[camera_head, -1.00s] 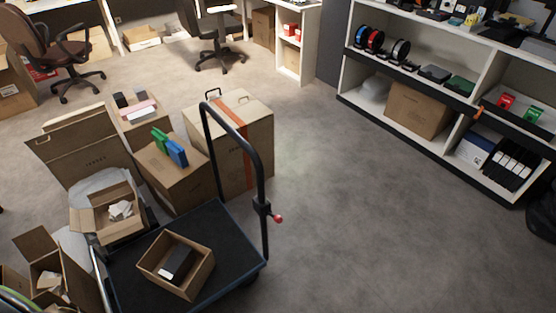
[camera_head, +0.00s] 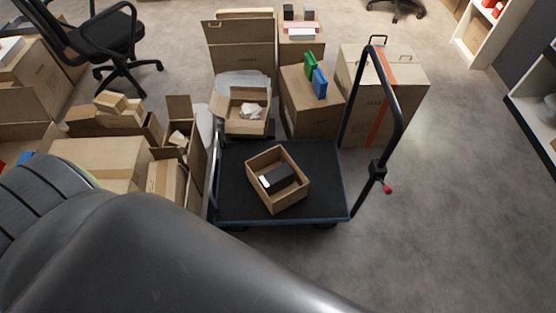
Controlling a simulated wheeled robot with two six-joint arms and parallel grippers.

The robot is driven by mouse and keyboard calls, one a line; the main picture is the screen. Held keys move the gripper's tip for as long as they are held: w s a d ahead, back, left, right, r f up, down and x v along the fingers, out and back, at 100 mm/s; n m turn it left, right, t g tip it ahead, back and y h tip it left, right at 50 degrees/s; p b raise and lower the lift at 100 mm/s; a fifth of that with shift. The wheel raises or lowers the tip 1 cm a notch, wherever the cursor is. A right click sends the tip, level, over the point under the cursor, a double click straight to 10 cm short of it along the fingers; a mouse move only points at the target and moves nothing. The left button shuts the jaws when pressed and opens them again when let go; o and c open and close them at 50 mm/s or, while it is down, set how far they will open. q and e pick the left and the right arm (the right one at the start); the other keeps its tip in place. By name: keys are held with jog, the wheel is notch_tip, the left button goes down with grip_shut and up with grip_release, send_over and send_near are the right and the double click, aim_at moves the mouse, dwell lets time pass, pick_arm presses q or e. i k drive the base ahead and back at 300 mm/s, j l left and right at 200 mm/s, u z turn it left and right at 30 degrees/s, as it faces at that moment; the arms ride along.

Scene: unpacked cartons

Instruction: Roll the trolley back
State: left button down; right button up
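The trolley (camera_head: 235,185) is a flat cart with a dark deck, blue edges and a tall black push handle (camera_head: 392,95) at its right end. A red knob (camera_head: 388,189) sits low on the handle. An open carton (camera_head: 290,201) with a dark box (camera_head: 276,178) inside stands on the deck. A large dark grey part of my own body covers the lower left and hides the floor there. Neither gripper shows, and nothing of mine is seen touching the handle.
Cartons crowd the trolley's left side, including a closed one (camera_head: 100,160). Behind it stand a taped carton (camera_head: 415,75) and a carton (camera_head: 300,112) with green and blue items. An office chair (camera_head: 105,38) is at upper left. The floor (camera_head: 455,220) to the right is clear.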

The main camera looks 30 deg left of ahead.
aim_at(241, 207)
jog(key=u, duration=0.5)
jog(key=i+j, duration=0.25)
jog(key=i+z, duration=0.15)
jog(key=z, duration=1.6)
